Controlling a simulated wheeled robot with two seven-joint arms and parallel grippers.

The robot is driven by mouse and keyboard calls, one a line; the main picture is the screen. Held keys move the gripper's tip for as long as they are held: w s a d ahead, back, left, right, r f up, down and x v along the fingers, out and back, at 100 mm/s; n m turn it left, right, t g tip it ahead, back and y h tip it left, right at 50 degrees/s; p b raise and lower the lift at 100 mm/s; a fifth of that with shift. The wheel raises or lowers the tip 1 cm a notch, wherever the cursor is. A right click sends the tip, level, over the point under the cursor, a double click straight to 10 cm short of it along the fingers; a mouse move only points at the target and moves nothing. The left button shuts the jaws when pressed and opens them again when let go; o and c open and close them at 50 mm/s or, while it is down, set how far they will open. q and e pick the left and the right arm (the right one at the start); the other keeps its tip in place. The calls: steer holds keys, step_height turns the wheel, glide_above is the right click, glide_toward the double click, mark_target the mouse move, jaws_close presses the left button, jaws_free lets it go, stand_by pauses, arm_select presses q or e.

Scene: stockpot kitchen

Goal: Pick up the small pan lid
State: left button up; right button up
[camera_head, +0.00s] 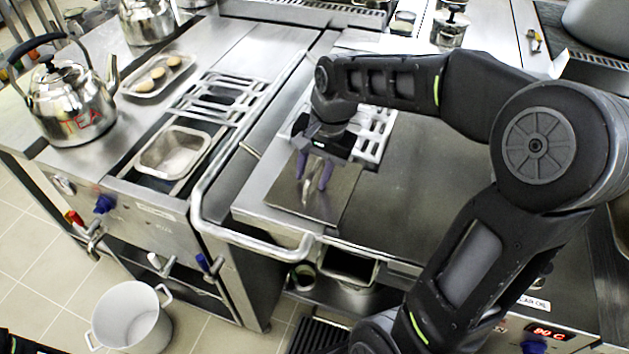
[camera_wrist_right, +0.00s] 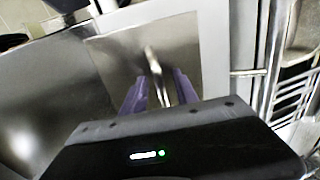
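The small pan lid (camera_head: 342,190) is a flat, square metal plate with a raised handle. It lies on the steel counter near its front left edge in the head view, and also shows in the right wrist view (camera_wrist_right: 110,62). My right gripper (camera_head: 313,178) is above the lid, pointing down. In the right wrist view its two purple fingers (camera_wrist_right: 160,88) are apart, with the light handle between them and gaps visible. Whether a finger touches the handle or plate is unclear. My left gripper is not in view.
A metal rail (camera_head: 215,225) runs along the counter's front left edge. A white rack (camera_head: 372,135) stands just behind my right gripper. A tea kettle (camera_head: 72,100) and a tray of buns (camera_head: 158,78) are on the left unit. A white pot (camera_head: 132,322) stands on the floor.

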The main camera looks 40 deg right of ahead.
stand_by(0.4)
jaws_close()
stand_by(1.3)
